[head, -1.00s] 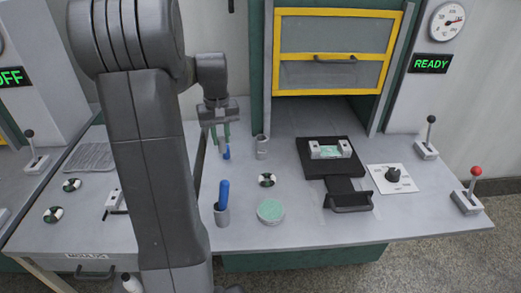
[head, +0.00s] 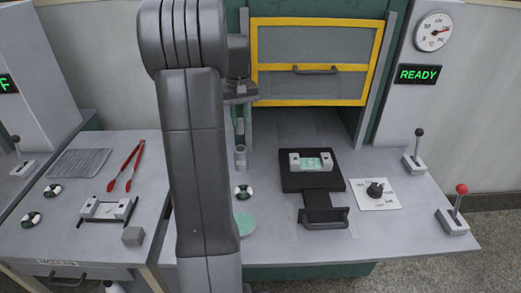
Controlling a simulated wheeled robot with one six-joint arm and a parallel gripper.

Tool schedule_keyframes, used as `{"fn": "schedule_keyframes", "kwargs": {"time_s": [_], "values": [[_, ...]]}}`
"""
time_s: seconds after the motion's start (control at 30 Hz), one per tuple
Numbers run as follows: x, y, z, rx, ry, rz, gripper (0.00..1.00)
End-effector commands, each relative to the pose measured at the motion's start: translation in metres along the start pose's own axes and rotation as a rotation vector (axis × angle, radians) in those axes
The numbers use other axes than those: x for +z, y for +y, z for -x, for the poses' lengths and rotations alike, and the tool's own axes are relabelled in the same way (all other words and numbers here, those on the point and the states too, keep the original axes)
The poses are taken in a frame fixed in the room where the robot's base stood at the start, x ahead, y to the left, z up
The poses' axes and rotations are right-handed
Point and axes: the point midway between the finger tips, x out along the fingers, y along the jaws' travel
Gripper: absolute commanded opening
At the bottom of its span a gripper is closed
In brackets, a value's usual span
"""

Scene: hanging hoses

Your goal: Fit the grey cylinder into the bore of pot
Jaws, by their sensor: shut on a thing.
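My gripper (head: 240,113) is beside the upper arm in the head view, partly hidden by my arm. Its green fingers point down, shut on a narrow grey piece (head: 240,127) that looks like the grey cylinder; its outline is small and unclear. Straight below stands an upright grey round holder (head: 240,158), which looks like the pot. The held piece's lower end appears at or just above the holder's top. I cannot tell whether it is inside the bore.
A black fixture (head: 312,172) and a dial plate (head: 375,194) lie to the right. A black-and-white disc (head: 243,192) and green round dish (head: 245,223) are in front. Red tongs (head: 124,167) and a grey block (head: 133,236) lie left. A yellow-framed door (head: 316,98) stands behind.

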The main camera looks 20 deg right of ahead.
Motion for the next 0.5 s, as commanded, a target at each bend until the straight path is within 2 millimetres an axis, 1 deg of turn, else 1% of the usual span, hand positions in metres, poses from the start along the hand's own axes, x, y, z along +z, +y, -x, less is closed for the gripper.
{"fn": "schedule_keyframes", "kwargs": {"time_s": [0.03, 0.1, 0.2, 0.43, 0.5], "values": [[0.001, -0.001, -0.010, -0.001, -0.006, 0.002, 0.00], [0.001, -0.001, -0.024, -0.001, -0.006, 0.001, 0.00], [0.001, -0.001, -0.041, -0.001, -0.005, 0.001, 0.00], [0.001, 0.000, -0.060, -0.001, -0.003, 0.000, 0.00], [0.001, -0.001, -0.069, -0.001, -0.005, 0.000, 0.00]]}}
